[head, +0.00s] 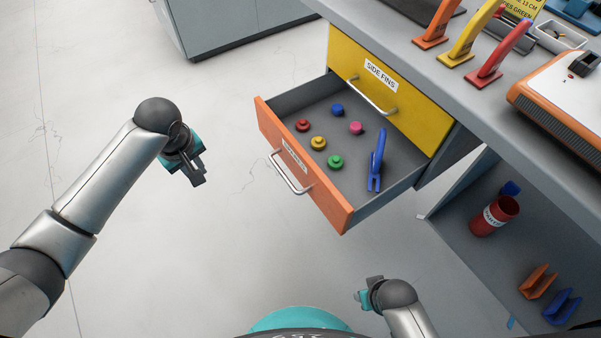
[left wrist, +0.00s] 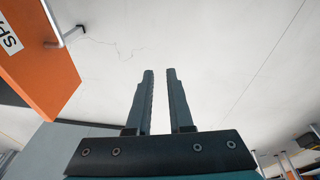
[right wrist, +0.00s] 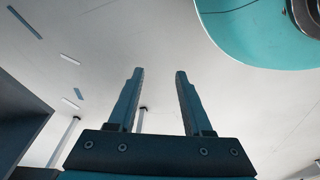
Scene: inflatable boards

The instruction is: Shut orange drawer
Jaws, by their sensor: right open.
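The orange drawer (head: 300,168) is pulled out below the yellow drawer and holds several coloured round pieces and a blue tool. Its front carries a silver bar handle (head: 287,176) and a white label. My left gripper (head: 198,178) hangs to the left of the drawer front, apart from it. In the left wrist view the orange front (left wrist: 38,55) shows at upper left, and my left gripper's fingers (left wrist: 159,95) are a little apart with nothing between them. My right gripper (right wrist: 160,95) is open and empty. In the head view it is low, in front of the drawer, its fingers mostly hidden.
The yellow drawer (head: 385,90), labelled SIDE FINS, is shut above. The grey worktop (head: 480,95) holds orange, yellow and red fins and an orange-white machine (head: 560,100). A shelf at lower right holds a red cup (head: 495,215). The floor left of the drawer is clear.

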